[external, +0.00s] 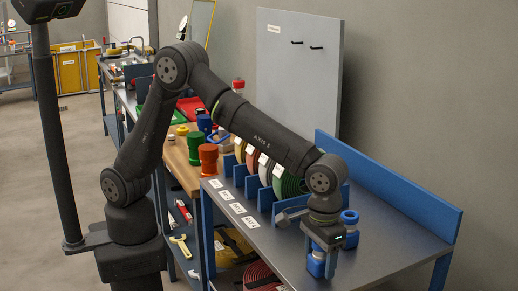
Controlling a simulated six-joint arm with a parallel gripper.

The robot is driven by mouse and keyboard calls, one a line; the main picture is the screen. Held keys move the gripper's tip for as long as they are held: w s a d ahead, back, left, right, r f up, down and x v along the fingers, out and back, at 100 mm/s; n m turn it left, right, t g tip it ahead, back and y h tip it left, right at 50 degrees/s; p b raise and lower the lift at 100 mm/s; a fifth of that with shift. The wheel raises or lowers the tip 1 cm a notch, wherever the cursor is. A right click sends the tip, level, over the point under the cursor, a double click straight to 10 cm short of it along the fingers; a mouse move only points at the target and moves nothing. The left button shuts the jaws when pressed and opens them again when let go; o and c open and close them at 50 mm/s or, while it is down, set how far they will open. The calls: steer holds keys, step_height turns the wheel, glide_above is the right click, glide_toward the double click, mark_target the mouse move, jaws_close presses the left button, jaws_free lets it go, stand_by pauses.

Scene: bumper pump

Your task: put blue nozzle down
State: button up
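My gripper (322,262) points down over the right-hand part of the grey bench top. A blue nozzle (316,265) shows directly under it, partly covered by the gripper's dark body and a finger. I cannot tell whether the fingers are closed on it, or whether it touches the bench. A second blue piece (350,219) stands on the bench just right of and behind the gripper, partly hidden by my wrist.
The grey bench (390,240) has a blue back rail (400,190) and clear room to the right. Red (208,158) and green (195,148) pieces stand on a wooden top beyond. White labels (237,208) lie along the bench's left side.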

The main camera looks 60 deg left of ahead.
step_height(320, 180, up, 12)
steer(key=shift+r, duration=0.2)
stand_by(0.4)
steer(key=shift+f, duration=0.1)
step_height(320, 180, down, 12)
steer(key=shift+f, duration=0.1)
steer(key=shift+r, duration=1.95)
steer(key=shift+f, duration=0.1)
